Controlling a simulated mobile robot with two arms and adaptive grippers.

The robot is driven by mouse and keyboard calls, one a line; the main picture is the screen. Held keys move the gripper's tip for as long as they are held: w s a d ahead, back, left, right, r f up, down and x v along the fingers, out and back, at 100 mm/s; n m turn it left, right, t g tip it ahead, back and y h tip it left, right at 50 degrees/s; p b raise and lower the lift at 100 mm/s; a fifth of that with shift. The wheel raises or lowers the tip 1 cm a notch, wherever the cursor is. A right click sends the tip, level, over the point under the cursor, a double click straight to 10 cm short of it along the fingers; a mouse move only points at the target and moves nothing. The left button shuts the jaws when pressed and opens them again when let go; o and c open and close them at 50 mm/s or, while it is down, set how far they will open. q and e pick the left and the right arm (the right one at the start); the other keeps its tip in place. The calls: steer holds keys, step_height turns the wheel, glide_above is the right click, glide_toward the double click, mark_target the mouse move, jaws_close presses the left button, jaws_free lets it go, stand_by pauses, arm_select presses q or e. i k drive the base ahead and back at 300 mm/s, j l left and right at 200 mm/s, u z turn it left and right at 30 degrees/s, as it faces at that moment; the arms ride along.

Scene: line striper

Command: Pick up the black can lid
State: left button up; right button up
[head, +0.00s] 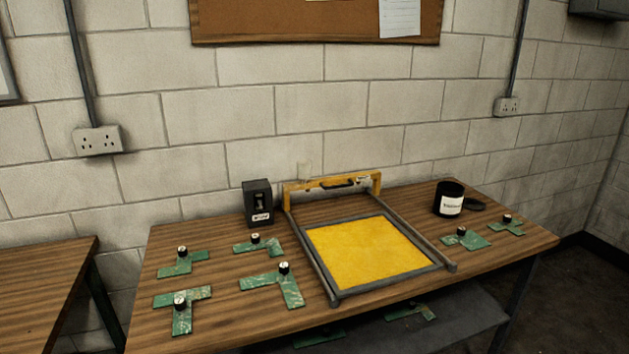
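The black can lid (476,205) is a flat dark disc at the right of the wooden table. It lies just right of the black can (449,200), which stands upright with a white label. I cannot tell whether the lid touches the can. The can's top looks dark and its inside cannot be made out. Neither of my grippers shows in the head view.
The wooden table (210,325) holds a grey frame with a yellow panel (365,250) and yellow rear bar. Several green plates with black knobs (272,281) lie left; two (468,240) lie in front of the can and lid. A black box (258,202) stands at the back.

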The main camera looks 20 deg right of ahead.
mark_target(474, 203)
steer(key=z, duration=1.3)
